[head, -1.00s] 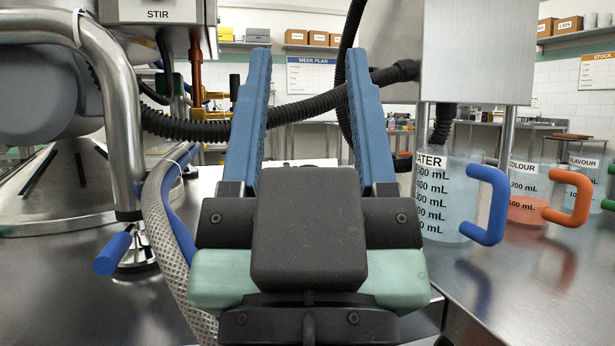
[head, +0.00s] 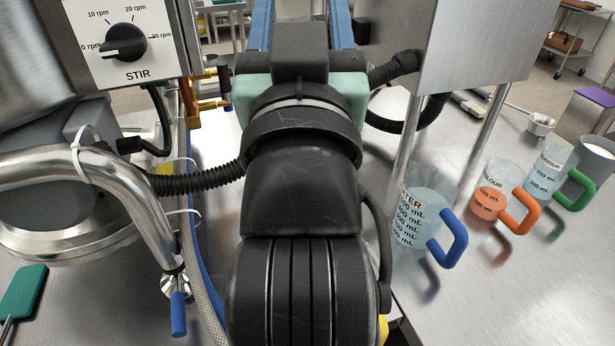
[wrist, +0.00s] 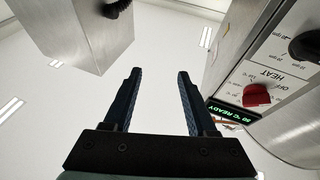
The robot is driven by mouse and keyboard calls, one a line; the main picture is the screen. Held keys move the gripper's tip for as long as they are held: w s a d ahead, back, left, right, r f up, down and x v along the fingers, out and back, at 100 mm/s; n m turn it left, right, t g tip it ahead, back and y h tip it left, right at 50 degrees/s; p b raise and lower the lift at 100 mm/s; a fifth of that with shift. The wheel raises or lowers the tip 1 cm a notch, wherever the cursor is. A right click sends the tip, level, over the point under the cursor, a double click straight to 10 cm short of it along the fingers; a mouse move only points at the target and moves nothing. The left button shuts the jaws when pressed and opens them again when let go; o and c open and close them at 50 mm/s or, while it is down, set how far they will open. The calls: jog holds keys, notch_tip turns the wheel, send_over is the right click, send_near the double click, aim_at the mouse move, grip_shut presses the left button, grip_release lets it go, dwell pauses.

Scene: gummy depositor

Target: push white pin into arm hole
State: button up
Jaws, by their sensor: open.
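My gripper (head: 300,12) reaches forward at the top of the head view, its two blue fingers spread and partly cut off by the top edge. In the wrist view my gripper (wrist: 159,76) is open, with nothing between the fingers. I cannot make out a white pin or an arm hole in either view. Brass-coloured fittings (head: 207,104) on an upright copper-coloured rod are left of my gripper in the head view.
A STIR control box (head: 125,45) stands left, and a steel box on posts (head: 480,45) right. Jugs marked WATER (head: 420,215), COLOUR (head: 490,195) and FLAVOUR (head: 545,175) stand on the right bench. A black hose (head: 400,70) runs behind my arm. The wrist view shows a red HEAT knob (wrist: 257,94).

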jog(key=w+r+n+g+p, duration=0.2)
jog(key=w+r+g+p, duration=0.25)
jog(key=p, duration=0.85)
notch_tip(320, 180, down, 8)
jog(key=w+a+f+n+g+p, duration=0.1)
jog(key=w+a+n+g+p, duration=0.15)
jog(key=n+g+p, duration=0.35)
jog(key=s+f+n+g+h+p, duration=0.1)
jog(key=s+f+n+g, duration=0.2)
jog(key=f, duration=0.5)
jog(key=s+d+f+n+g+h+p, duration=0.1)
jog(key=f+n+g, duration=0.3)
jog(key=f, duration=0.5)
jog(key=s+f+n+g+h+p, duration=0.1)
jog(key=s+f+n+g+h, duration=0.1)
jog(key=f+n, duration=0.4)
jog(key=shift+s+d+f+g, duration=0.15)
jog(key=shift+s+f+g, duration=0.2)
jog(key=shift+s+f, duration=0.35)
jog(key=shift+s+d+f+g, duration=0.1)
jog(key=shift+s+f+g, duration=0.2)
jog(key=shift+s+f, duration=0.35)
jog(key=shift+s+a+p+x, duration=0.1)
jog(key=shift+a+p+x, duration=0.05)
jog(key=shift+x, duration=1.2)
jog(key=shift+s+a+p+x, duration=0.1)
jog(key=shift+p+x, duration=0.05)
jog(key=shift+x, duration=1.15)
jog(key=shift+f, duration=0.1)
